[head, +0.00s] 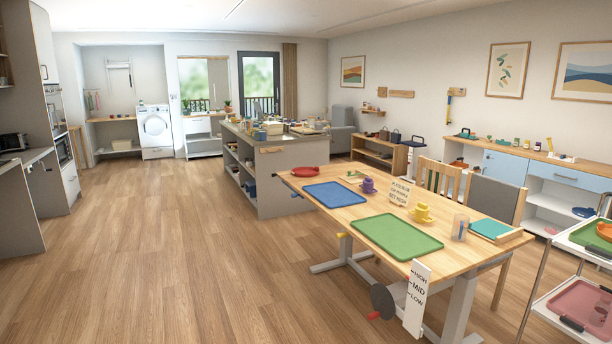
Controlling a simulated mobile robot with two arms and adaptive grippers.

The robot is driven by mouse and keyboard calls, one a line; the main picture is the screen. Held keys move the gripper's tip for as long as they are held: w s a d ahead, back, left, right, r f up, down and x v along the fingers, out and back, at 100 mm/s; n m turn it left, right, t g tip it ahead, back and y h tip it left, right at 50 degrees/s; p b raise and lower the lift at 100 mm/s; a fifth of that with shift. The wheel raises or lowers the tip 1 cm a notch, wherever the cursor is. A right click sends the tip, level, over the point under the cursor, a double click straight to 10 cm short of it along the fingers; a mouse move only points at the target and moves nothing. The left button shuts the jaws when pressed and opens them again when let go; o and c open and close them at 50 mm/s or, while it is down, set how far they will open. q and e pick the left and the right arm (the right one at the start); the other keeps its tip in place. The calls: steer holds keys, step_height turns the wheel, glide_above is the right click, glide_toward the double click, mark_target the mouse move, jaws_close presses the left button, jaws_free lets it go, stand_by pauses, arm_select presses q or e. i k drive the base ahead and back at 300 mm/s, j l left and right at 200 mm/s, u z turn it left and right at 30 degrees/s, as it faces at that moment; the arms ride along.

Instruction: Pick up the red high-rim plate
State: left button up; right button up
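A red plate (305,171) with a raised rim sits on the far left part of the wooden table (312,182), behind the blue mat. Neither of my grippers shows in the head view.
The table also holds a blue mat (335,195), a green mat (397,236), yellow cup (422,213), purple cup (368,186) and sign (399,192). A crank disc (383,301) juts from its front. A cart (545,300) stands right. Open floor (180,240) lies left.

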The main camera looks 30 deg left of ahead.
mark_target(300, 171)
steer(key=i+j+u, duration=0.4)
steer(key=j, duration=0.2)
steer(key=i+j+u, duration=0.85)
steer(key=i+u, duration=0.4)
steer(key=i, duration=2.05)
steer(key=i+z, duration=0.3)
steer(key=i, duration=0.15)
steer(key=i+z, duration=0.3)
steer(key=i, duration=0.2)
steer(key=i+j+z, duration=0.3)
steer(key=i, duration=0.15)
steer(key=i+j+z, duration=0.15)
steer(key=i+z, duration=0.15)
steer(key=i, duration=0.15)
